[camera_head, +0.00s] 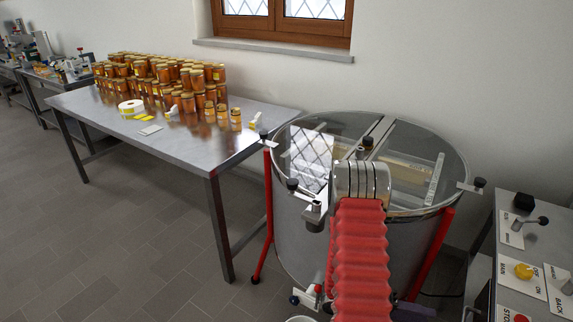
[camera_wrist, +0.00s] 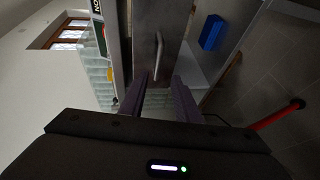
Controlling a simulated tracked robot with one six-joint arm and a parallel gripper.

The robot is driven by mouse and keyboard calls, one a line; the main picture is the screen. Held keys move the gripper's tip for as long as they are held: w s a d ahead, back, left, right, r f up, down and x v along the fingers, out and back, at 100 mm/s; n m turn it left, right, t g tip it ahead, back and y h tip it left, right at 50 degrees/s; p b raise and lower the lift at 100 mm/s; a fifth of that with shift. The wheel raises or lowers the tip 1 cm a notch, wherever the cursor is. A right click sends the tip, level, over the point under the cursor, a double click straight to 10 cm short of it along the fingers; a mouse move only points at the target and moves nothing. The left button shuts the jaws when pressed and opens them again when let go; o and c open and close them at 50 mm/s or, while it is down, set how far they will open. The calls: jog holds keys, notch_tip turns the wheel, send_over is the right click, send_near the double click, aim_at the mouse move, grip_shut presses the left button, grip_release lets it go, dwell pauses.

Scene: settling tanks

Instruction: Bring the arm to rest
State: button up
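My arm, in a red ribbed sleeve, rises in front of the round steel tank (camera_head: 300,225) in the head view. Its pale grey joint overlaps the near rim of the clear lid; I cannot tell whether it touches. My gripper (camera_wrist: 158,98) shows in the wrist view with its two dark purple fingers apart. Nothing is visibly held between them; a pale, gridded surface shows behind the gap.
A steel table (camera_head: 175,140) with many honey jars (camera_head: 165,80) stands left of the tank. A control panel (camera_head: 530,258) with knobs and buttons is at the right. The wrist view shows a metal handle (camera_wrist: 158,56) and a blue box (camera_wrist: 211,32). Floor at left is clear.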

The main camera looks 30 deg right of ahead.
jog(key=s+a+n+g+y, duration=0.1)
jog(key=s+a+n+y, duration=0.25)
jog(key=a+y, duration=0.4)
jog(key=w+a+r+n+t+y, duration=0.1)
jog(key=w+a+r+t, duration=0.4)
jog(key=w+a+r, duration=0.45)
jog(key=w+a+r+n+t+y, duration=0.2)
jog(key=w+a+r+t, duration=0.4)
jog(key=a, duration=0.6)
jog(key=w+a+r+n+t+y, duration=0.1)
jog(key=a+r+t, duration=0.5)
jog(key=a+r, duration=0.7)
notch_tip(320, 180, up, 4)
jog(key=shift+f+n, duration=0.2)
jog(key=shift+n, duration=0.55)
